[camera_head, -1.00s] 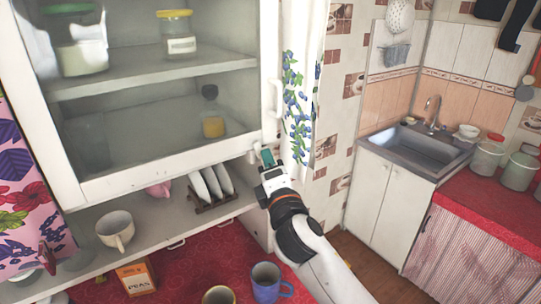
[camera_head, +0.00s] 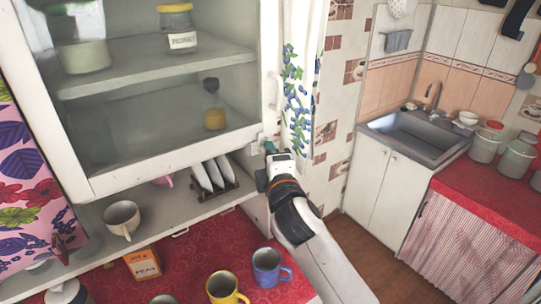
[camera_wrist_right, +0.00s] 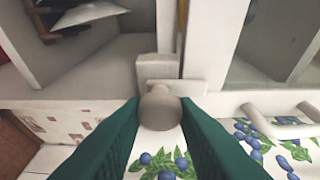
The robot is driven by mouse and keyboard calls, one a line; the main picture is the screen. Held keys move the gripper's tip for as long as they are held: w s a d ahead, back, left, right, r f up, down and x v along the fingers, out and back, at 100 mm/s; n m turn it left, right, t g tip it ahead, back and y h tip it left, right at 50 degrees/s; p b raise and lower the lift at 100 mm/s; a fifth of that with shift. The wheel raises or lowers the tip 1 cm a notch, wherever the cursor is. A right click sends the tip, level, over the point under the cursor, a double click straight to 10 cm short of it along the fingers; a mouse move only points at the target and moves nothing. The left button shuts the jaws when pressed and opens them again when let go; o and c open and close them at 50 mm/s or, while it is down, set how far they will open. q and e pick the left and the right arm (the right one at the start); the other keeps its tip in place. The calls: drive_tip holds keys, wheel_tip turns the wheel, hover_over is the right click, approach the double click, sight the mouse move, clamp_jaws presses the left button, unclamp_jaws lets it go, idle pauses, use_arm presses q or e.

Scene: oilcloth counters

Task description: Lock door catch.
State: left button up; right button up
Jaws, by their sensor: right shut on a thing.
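The door catch (camera_head: 261,141) is at the lower right corner of the glazed cabinet door (camera_head: 165,157). In the right wrist view its round knob (camera_wrist_right: 160,108) sits between the green fingers of my right gripper, in front of a pale upright bar and plate (camera_wrist_right: 172,82). My right gripper (camera_head: 270,149) is shut on the knob, with a finger against each side. In the head view the gripper hides most of the catch. The glazed door looks flush with the cabinet frame. My left gripper is not in view.
A white door handle (camera_head: 273,90) stands above the catch, beside a blueberry curtain (camera_head: 296,100). Below, a shelf holds a plate rack (camera_head: 212,190) and a cup (camera_head: 122,218). Mugs, including a blue one (camera_head: 268,267), stand on the red counter (camera_head: 205,250). A sink (camera_head: 420,130) is at right.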

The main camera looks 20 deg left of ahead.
drive_tip(key=o, duration=1)
drive_tip(key=shift+c, duration=0.2)
drive_tip(key=b+v, duration=0.4)
drive_tip(key=v, duration=0.8)
